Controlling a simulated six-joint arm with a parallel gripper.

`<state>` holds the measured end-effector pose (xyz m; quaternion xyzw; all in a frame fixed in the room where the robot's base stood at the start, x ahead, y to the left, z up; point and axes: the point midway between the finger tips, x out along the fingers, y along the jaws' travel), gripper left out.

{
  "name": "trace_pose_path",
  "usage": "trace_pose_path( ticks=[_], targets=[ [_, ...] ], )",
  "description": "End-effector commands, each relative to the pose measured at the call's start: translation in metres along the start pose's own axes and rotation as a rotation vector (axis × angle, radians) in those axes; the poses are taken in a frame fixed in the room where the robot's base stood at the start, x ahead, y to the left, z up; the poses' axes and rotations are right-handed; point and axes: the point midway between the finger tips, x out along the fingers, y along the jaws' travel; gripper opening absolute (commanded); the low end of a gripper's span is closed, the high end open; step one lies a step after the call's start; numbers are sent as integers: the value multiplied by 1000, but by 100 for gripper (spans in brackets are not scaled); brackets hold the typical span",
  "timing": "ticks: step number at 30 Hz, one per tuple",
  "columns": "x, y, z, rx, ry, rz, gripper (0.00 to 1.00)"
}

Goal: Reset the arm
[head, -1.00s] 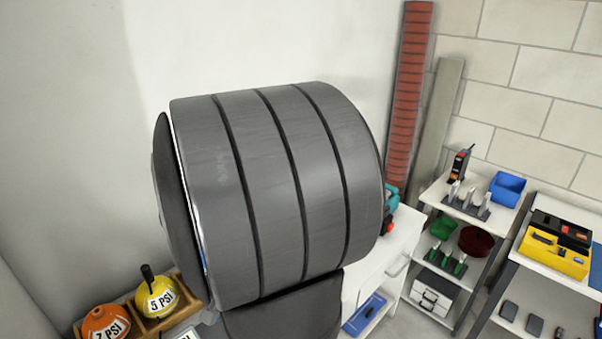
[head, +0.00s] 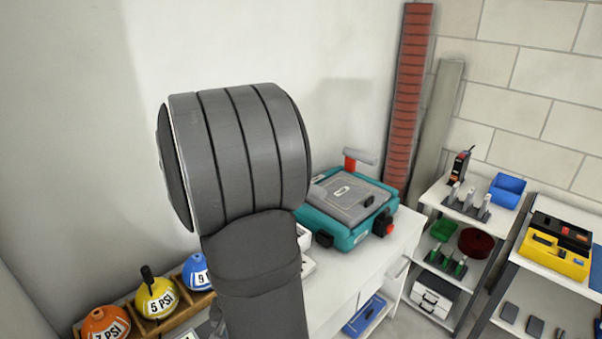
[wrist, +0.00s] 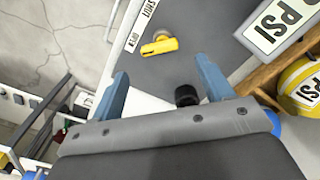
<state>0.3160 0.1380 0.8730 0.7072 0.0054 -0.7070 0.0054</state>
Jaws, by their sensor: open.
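My gripper (wrist: 163,95) shows in the wrist view with its two blue-grey fingers spread apart and nothing between them. Beyond the fingers lie a dark grey panel (wrist: 205,50) with a yellow handle (wrist: 160,46) and a black knob (wrist: 186,96). In the head view my own dark grey arm fills the middle, and the gripper itself is hidden there.
Orange (head: 106,322), yellow (head: 157,297) and blue (head: 198,271) PSI-marked balls sit in a wooden rack at lower left. A teal case (head: 345,205) stands on the white cabinet right of my arm. Shelves with a blue bin (head: 507,190) and a yellow toolbox (head: 553,252) stand farther right.

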Motion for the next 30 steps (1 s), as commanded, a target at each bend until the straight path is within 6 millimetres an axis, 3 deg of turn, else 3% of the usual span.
trace_pose_path(
  ticks=[15, 20, 30],
  targets=[
    [61, 0, 1, 10, -3, 1, 73],
    [59, 0, 1, 148, 0, -2, 73],
    [16, 0, 0, 148, 5, -4, 73]
  ],
)
